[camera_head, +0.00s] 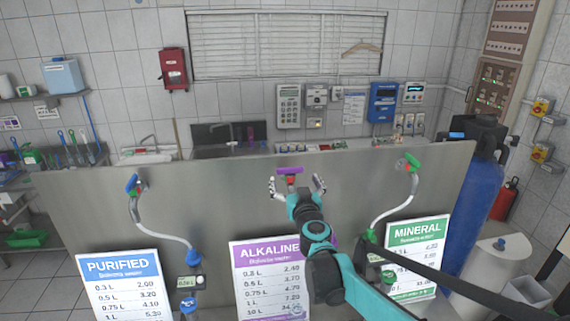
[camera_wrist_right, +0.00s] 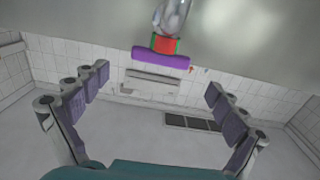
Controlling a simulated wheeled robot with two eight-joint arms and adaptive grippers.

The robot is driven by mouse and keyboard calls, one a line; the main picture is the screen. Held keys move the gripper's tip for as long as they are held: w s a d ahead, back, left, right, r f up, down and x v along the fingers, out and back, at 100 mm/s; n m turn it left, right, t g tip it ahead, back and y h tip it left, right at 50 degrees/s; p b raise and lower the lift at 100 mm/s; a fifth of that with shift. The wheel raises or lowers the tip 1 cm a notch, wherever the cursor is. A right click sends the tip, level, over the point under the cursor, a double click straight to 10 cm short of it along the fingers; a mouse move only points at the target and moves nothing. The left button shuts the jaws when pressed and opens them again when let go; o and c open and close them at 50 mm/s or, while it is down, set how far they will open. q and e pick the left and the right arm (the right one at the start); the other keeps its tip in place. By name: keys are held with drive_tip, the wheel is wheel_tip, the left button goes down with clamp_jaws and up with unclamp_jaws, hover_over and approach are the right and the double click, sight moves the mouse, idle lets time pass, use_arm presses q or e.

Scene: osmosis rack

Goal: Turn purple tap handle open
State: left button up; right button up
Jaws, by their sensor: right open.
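The purple tap handle (camera_head: 289,170) is a short bar lying crosswise at the top of the middle tap, above the panel labelled ALKALINE (camera_head: 268,275). In the right wrist view the purple handle (camera_wrist_right: 160,60) shows at the top centre, with a red and green collar and the pale tap body behind it. My right gripper (camera_head: 297,186) is open, with one finger on each side of the tap just below the handle in the head view. In the wrist view its fingers (camera_wrist_right: 158,88) are wide apart and nothing is between their tips; the handle lies beyond them. My left gripper does not show.
A blue-handled tap (camera_head: 131,184) stands to the left and a green-handled tap (camera_head: 412,161) to the right on the steel panel (camera_head: 90,200). Price signs hang below. A blue cylinder (camera_head: 475,205) stands at the right end.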

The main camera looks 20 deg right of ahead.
sight(290, 170)
drive_tip(key=p+x, duration=0.1)
drive_tip(key=x, duration=0.5)
drive_tip(key=shift+w+d, duration=0.1)
drive_tip(key=shift+w, duration=0.3)
drive_tip(key=c, duration=1.2)
